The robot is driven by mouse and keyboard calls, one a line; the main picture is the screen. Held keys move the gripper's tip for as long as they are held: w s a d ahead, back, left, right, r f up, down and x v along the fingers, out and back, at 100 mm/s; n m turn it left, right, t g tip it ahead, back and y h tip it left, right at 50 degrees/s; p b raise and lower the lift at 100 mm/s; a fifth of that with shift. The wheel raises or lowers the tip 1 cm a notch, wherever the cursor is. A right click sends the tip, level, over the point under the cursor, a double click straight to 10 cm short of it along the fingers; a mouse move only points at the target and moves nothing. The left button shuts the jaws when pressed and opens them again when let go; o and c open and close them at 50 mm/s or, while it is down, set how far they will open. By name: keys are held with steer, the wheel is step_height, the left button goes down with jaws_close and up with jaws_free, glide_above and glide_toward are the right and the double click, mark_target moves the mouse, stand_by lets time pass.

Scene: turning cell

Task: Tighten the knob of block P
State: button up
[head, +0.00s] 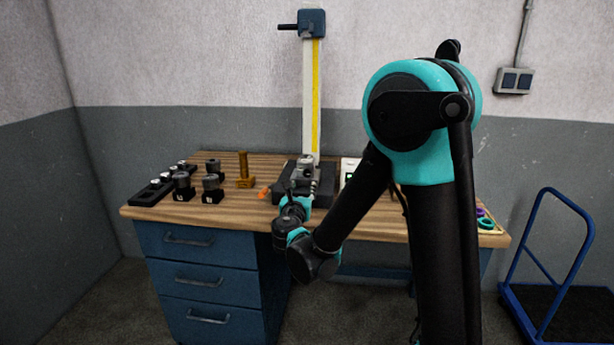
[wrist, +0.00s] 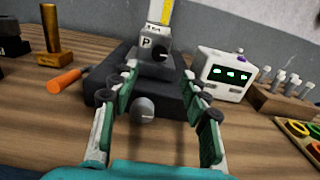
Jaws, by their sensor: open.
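Block P (wrist: 146,43) is a dark grey block marked with a white P, at the foot of the upright column in the wrist view. A dark round knob (wrist: 160,54) shows on its front right. A larger grey knob (wrist: 143,108) is on the near side of the black base (wrist: 175,98). My gripper (wrist: 159,72) is open and empty, its fingers on either side of block P in the picture. I cannot tell how far the fingertips are from it. In the head view my gripper (head: 303,186) is in front of the stand, partly hiding its base.
The column (head: 309,100) has a yellow strip and a blue head (head: 312,23). A white display box (wrist: 222,74) and a wooden rack (wrist: 283,98) stand right. Several knobbed blocks (head: 211,188) stand farther left.

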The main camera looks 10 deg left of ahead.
mark_target(307, 174)
steer(key=w, duration=1)
steer(key=shift+w+d, duration=0.2)
steer(key=shift+w, duration=0.15)
jaws_close()
steer(key=shift+d+m, duration=0.1)
steer(key=shift+m, duration=2.7)
